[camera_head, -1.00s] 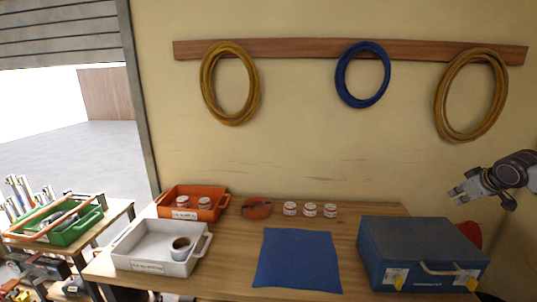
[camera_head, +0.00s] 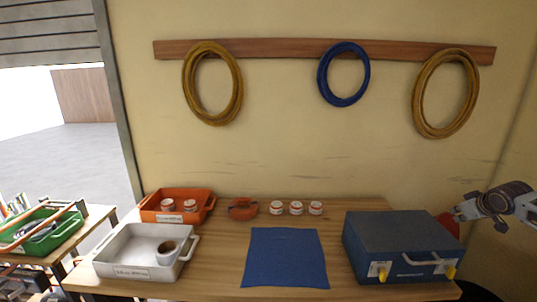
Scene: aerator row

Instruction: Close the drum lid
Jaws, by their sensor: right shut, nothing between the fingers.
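A red rounded piece (camera_head: 449,225), which may be the drum's raised lid, shows in the head view behind the right end of the blue case, partly hidden by it. A dark curved edge (camera_head: 480,291) at the bottom right may be the drum; most of it is out of view. My right gripper (camera_head: 458,213) comes in from the right edge, shut and empty, pointing left. Its tips overlap the upper right of the red piece; I cannot tell if they touch. My left gripper is not in view.
The blue case (camera_head: 402,232) stands on the wooden bench (camera_head: 225,255) left of my right gripper. A blue mat (camera_head: 285,258), a white tray (camera_head: 119,242), an orange tray (camera_head: 153,215) and small jars (camera_head: 296,208) are further left. Hoses hang on the wall.

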